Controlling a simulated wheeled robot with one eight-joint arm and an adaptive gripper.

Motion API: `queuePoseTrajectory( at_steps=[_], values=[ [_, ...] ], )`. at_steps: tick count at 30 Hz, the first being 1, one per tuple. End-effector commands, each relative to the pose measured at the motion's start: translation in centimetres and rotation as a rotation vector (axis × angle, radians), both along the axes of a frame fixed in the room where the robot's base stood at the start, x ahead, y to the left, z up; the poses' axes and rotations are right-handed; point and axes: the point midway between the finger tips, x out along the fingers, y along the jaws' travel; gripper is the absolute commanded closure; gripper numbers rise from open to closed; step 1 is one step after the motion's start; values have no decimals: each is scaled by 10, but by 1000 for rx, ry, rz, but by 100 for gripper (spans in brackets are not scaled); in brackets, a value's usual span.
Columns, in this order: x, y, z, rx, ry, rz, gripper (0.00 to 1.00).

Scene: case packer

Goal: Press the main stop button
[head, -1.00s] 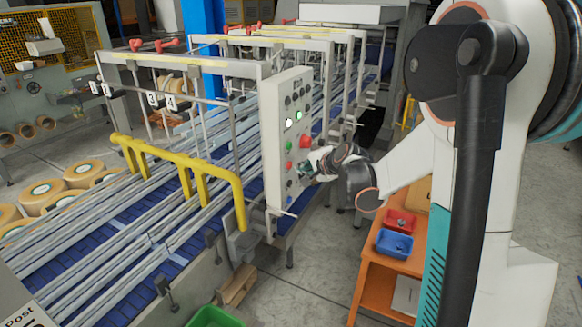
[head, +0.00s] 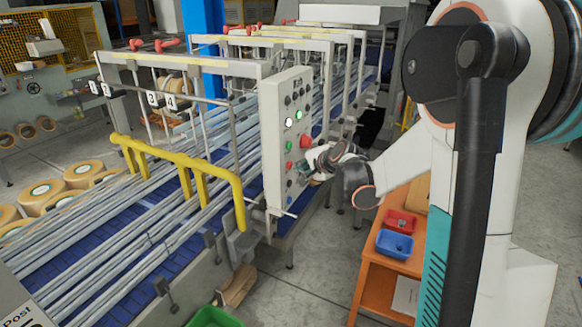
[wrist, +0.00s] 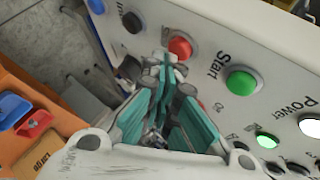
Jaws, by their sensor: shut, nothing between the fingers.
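The white control panel (head: 272,150) stands upright beside the conveyor. A large red mushroom button (head: 306,141) sticks out on its right side. A smaller red button (head: 290,164) sits below the green start button (head: 291,145). In the wrist view this red button (wrist: 180,47) is beside the green button (wrist: 242,82) marked Start. My gripper (head: 305,170) is shut and empty, close to the panel face, below the mushroom button and right of the smaller red one. Its teal fingers (wrist: 163,72) point towards the panel. The mushroom button is not visible in the wrist view; contact cannot be told.
A black button (wrist: 132,22) and lit indicators (wrist: 310,126) share the panel. A yellow guard rail (head: 190,172) runs along the conveyor on the left. An orange table (head: 372,283) with red (head: 400,222) and blue bins (head: 395,244) stands below my arm. Grey floor is open nearby.

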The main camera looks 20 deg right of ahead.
Motion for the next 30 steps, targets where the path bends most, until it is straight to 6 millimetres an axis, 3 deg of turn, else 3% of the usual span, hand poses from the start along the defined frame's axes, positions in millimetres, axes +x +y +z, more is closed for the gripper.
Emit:
queuePoseTrajectory(
  at_steps=[30],
  values=[
    [8, 6, 0, 0, 0, 0, 100]
  ],
)
